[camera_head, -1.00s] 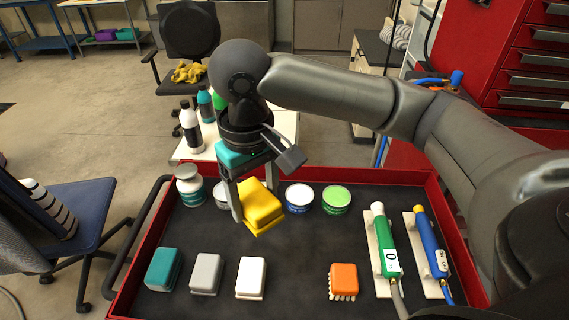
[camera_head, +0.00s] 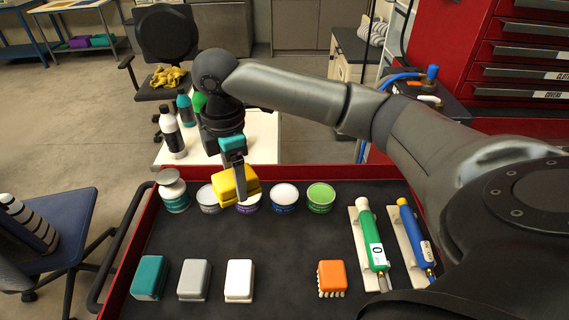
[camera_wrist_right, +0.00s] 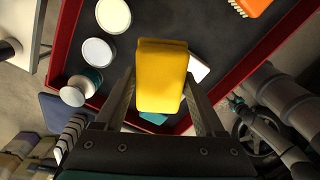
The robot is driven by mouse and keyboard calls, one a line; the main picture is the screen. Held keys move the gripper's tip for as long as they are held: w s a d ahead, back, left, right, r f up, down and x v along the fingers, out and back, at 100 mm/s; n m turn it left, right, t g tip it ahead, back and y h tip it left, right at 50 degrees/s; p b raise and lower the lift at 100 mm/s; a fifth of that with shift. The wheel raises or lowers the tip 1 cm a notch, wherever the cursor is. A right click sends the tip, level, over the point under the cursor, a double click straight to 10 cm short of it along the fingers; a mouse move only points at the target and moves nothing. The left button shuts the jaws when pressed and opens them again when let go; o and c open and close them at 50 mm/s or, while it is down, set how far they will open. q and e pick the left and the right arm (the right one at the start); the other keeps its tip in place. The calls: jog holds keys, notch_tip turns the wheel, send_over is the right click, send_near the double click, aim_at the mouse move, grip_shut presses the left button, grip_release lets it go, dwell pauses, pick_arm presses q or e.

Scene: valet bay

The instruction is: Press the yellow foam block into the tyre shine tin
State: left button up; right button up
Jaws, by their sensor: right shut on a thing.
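My right gripper (camera_head: 240,183) is shut on the yellow foam block (camera_head: 229,187), which is tilted in the head view. In the right wrist view the block (camera_wrist_right: 160,75) sits between both fingers (camera_wrist_right: 160,100). In the head view the block overlaps a row of round tins at the back of the tray. These are a grey-labelled tin (camera_head: 209,203), a purple-labelled tin (camera_head: 248,209) partly hidden behind the gripper, a blue-labelled tin (camera_head: 285,206) and a green tin (camera_head: 320,197). I cannot read which is tyre shine, or tell whether the block touches one. My left gripper is out of view.
The red-rimmed tray (camera_head: 122,250) also holds a stacked jar (camera_head: 173,194), teal (camera_head: 150,277), grey (camera_head: 194,279), white (camera_head: 239,279) and orange (camera_head: 331,277) blocks, and green (camera_head: 372,240) and blue (camera_head: 414,240) tools. The tray's middle is clear. Bottles (camera_head: 171,133) stand behind.

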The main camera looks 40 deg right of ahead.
jog(key=w+d+f+n, duration=0.35)
jog(key=d+n, duration=0.35)
jog(key=n, duration=1.4)
send_near(285, 194)
notch_tip(285, 194, down, 5)
jog(key=b, duration=0.6)
jog(key=shift+r, duration=0.2)
jog(key=shift+f+b, duration=0.3)
jog(key=shift+f, duration=0.15)
jog(key=shift+f+b, duration=0.3)
jog(key=shift+f, duration=0.05)
dwell(0.4)
